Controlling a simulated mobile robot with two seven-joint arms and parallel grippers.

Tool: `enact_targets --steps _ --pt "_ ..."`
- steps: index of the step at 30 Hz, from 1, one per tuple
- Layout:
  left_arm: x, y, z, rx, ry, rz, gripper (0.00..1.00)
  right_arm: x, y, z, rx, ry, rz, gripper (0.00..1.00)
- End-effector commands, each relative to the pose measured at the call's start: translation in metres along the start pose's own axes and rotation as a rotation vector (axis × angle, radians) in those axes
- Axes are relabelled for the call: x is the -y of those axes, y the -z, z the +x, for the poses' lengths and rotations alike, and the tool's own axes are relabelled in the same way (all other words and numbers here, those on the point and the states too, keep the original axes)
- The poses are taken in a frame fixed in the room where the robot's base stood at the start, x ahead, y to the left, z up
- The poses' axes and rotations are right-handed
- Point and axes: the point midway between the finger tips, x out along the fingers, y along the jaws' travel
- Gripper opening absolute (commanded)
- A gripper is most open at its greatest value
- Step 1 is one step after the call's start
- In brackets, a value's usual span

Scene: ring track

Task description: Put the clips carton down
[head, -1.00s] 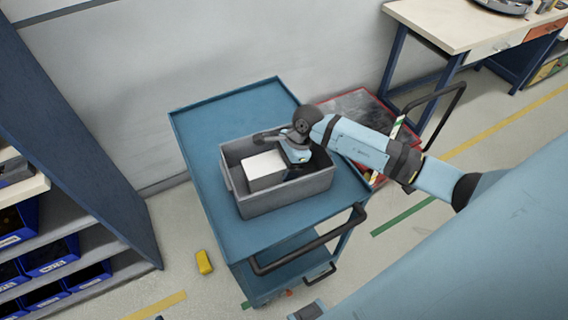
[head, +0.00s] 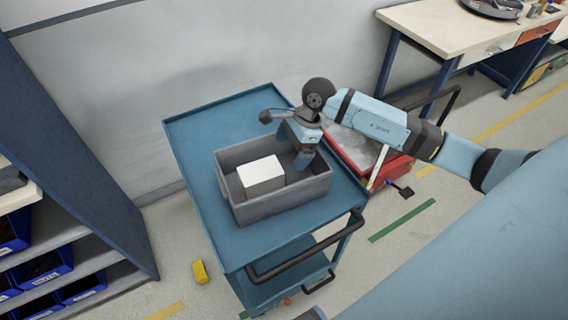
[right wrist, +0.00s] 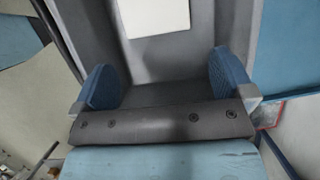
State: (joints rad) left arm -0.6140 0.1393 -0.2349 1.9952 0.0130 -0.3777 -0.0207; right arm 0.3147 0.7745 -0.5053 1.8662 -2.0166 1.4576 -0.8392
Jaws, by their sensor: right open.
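The clips carton, a white box (head: 262,173), sits inside the grey tote (head: 282,204), towards its left part. In the right wrist view the carton (right wrist: 157,14) shows at the top edge, beyond the fingertips. My right gripper (head: 302,160) is over the right part of the tote, apart from the carton. In the right wrist view its two blue-padded fingers (right wrist: 160,85) are wide apart with nothing between them. My left gripper is not in view.
The tote stands on the blue cart (head: 215,127), whose top is clear behind it. A red bin (head: 352,150) is right of the cart. A yellow object (head: 200,272) lies on the floor. A workbench (head: 440,25) stands at the upper right.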

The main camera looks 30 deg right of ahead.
Motion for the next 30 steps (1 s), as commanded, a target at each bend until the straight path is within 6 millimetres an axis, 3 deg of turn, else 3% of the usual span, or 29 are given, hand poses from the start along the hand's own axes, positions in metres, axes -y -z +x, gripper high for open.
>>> enact_targets --steps 3,9,26,30 --pt "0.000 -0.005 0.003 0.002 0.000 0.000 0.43 0.001 0.001 -0.019 -0.001 0.003 -0.002 1.00" --pt "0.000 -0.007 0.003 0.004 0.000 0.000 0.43 0.000 0.000 -0.034 0.000 0.001 -0.001 1.00" --pt "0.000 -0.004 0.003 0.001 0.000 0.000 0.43 -0.001 -0.002 -0.034 0.007 0.000 0.000 1.00" --pt "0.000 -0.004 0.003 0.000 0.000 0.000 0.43 -0.010 -0.028 -0.025 0.142 0.004 0.027 1.00"
